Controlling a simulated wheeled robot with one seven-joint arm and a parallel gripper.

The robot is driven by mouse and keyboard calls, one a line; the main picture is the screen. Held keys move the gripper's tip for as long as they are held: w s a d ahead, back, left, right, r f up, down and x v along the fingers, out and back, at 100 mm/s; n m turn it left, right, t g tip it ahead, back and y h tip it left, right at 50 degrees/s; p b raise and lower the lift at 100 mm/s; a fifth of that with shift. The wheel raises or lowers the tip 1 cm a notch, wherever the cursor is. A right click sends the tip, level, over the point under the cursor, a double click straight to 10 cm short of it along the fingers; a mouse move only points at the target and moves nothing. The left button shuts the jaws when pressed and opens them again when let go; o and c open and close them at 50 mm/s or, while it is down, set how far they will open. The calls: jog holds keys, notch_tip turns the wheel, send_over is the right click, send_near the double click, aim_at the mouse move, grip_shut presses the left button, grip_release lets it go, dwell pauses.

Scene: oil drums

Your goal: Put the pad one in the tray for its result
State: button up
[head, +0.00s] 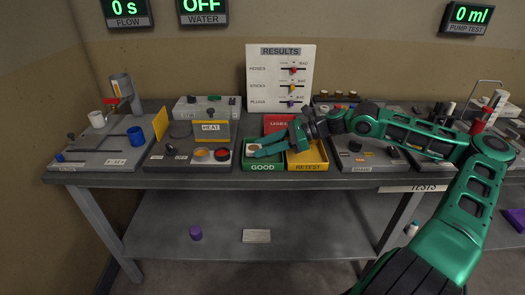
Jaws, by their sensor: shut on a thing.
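My gripper (258,151) reaches in from the right, its green fingers pointing left just above the green GOOD tray (263,167). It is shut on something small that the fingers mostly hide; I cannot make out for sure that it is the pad. A brownish round patch shows by the fingertips. The yellow RETEST tray (307,167) stands right of the GOOD tray, and a red tray (277,122) stands behind, its label partly covered. The white RESULTS board (280,80) stands at the back with red, orange and purple markers on three rows, too small to read surely.
The grey bench (210,178) is crowded. My arm spans the right side. The lower shelf (310,235) holds a purple cylinder (196,233) and a pale block (256,236).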

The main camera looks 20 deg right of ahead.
jog(key=shift+f, duration=0.65)
jog(key=o, duration=1)
jog(key=v, duration=1.2)
